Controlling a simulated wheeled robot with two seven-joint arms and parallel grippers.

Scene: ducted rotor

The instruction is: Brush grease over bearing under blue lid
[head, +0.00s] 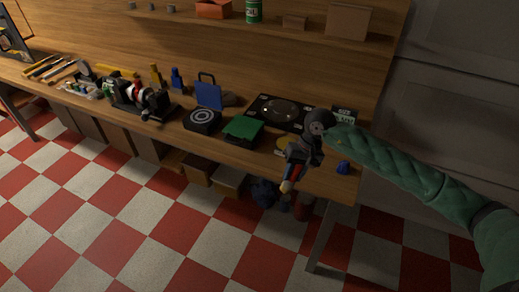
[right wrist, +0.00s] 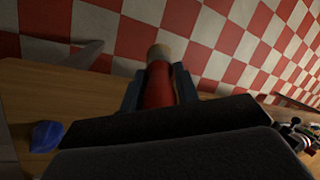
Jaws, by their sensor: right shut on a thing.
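The blue lid (head: 208,91) stands open and upright on the bench in the head view. In front of it is a black housing (head: 201,126) with a pale ringed round part, the bearing (head: 202,116), exposed on top. My right gripper (head: 290,178) is at the bench's front edge, right of the housings and well apart from the bearing. It is shut on a red brush (right wrist: 158,85) with a pale tan end, which points down past the edge. My left gripper is not in view.
A black housing with a green lid (head: 243,128), shut, stands between the bearing and my right gripper. A black turntable-like unit (head: 281,112) lies behind. A small blue object (head: 343,167) is at the bench's right end. A vise-like device (head: 140,97) stands left.

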